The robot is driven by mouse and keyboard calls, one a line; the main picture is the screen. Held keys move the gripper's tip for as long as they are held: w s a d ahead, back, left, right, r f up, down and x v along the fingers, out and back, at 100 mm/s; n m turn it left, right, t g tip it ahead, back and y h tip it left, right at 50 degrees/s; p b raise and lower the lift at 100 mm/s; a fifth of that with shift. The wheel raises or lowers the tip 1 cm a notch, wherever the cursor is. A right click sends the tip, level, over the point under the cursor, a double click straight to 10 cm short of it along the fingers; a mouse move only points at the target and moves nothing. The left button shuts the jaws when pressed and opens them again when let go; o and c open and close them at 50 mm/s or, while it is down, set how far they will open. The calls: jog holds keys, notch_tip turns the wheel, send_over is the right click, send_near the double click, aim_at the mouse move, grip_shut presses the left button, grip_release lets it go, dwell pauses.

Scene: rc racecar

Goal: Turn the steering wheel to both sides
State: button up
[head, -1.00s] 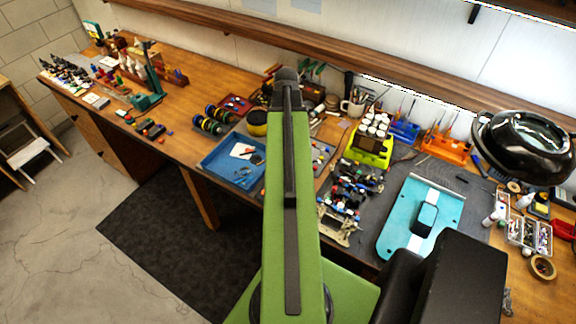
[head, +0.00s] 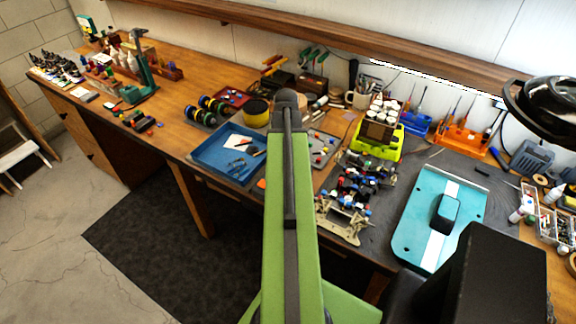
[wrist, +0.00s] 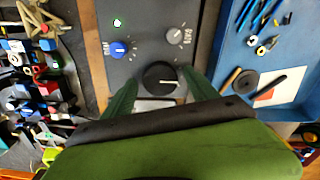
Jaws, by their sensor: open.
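A grey control box (wrist: 145,50) shows in the wrist view with a blue knob (wrist: 119,49), a grey knob (wrist: 176,34) and a larger black round knob (wrist: 160,76). The black knob looks like the steering wheel. My gripper (wrist: 160,80) is open, with one dark green finger on each side of the black knob; I cannot tell whether either touches it. In the head view, part of the box (head: 322,148) shows right of my arm, which hides the rest and my gripper. The racecar chassis (head: 345,219) lies to the right of the box.
A blue tray (head: 215,171) with small tools stands left of the box. A teal board (head: 412,222) lies on the dark mat at right. A yellow-green rack (head: 376,152) stands behind the chassis. The wooden bench (head: 185,105) has bare patches at left.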

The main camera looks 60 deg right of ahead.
jog(key=shift+c, duration=0.2)
jog(key=c, duration=1.2)
jog(key=shift+d, duration=0.5)
jog(key=shift+c, duration=0.6)
jog(key=shift+a, duration=0.3)
jog(key=shift+a+n, duration=0.25)
jog(key=shift+n, duration=0.05)
jog(key=n, duration=0.4)
jog(key=shift+n, duration=2.1)
